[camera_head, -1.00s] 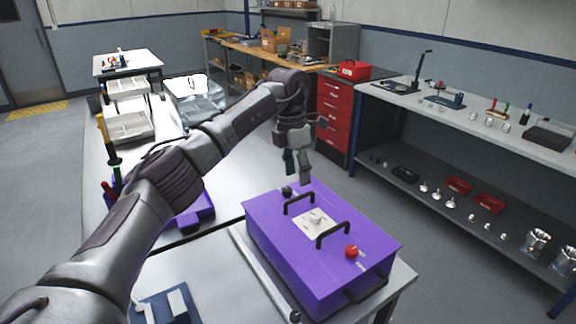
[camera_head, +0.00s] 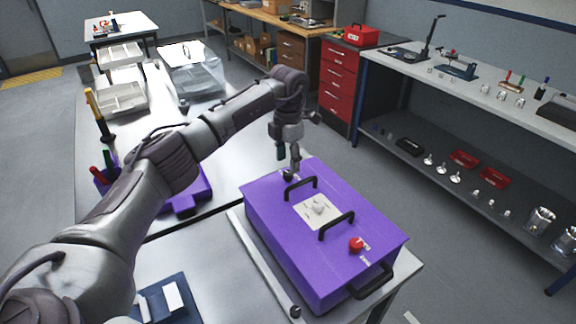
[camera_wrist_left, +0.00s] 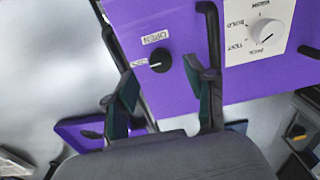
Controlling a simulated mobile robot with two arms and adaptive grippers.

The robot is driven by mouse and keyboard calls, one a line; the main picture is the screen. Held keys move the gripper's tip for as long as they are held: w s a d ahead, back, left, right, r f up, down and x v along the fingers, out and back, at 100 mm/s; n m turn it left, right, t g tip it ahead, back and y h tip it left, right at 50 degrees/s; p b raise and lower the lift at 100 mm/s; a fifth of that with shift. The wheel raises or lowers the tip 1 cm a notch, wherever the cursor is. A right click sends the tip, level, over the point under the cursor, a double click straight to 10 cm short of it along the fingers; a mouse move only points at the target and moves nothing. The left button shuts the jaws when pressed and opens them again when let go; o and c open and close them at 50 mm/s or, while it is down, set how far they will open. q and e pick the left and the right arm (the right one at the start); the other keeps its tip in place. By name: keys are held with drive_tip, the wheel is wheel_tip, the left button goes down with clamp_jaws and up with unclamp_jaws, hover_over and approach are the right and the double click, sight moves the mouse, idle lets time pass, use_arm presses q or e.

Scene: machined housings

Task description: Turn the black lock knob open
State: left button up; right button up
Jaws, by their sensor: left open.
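The black lock knob (camera_wrist_left: 160,60) sits on the top of a purple housing (camera_head: 268,213), near its far left corner. In the left wrist view a white label reading OPEN (camera_wrist_left: 155,38) is above the knob, and a second small label (camera_wrist_left: 139,63) is to its left. A pale mark on the knob appears to point to this second label. In the head view the knob (camera_head: 287,176) is partly hidden by my left gripper (camera_head: 288,160), which is just above it. In the wrist view the left gripper's (camera_wrist_left: 165,88) fingers are apart and nothing is between them. My right gripper is out of view.
Two black handles (camera_head: 337,224) rise from the housing top, on either side of a white panel with a pale dial (camera_wrist_left: 265,31). A red knob (camera_head: 356,244) is at the near end. A purple tray-like part (camera_head: 187,199) lies left of the housing.

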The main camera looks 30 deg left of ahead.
sight(288, 172)
use_arm(q)
wheel_tip(288, 172, down, 2)
drive_tip(key=shift+f, duration=0.8)
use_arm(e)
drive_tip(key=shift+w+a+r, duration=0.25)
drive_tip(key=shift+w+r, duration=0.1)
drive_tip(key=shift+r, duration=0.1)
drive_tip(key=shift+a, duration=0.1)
use_arm(q)
drive_tip(key=shift+c, duration=0.8)
clamp_jaws()
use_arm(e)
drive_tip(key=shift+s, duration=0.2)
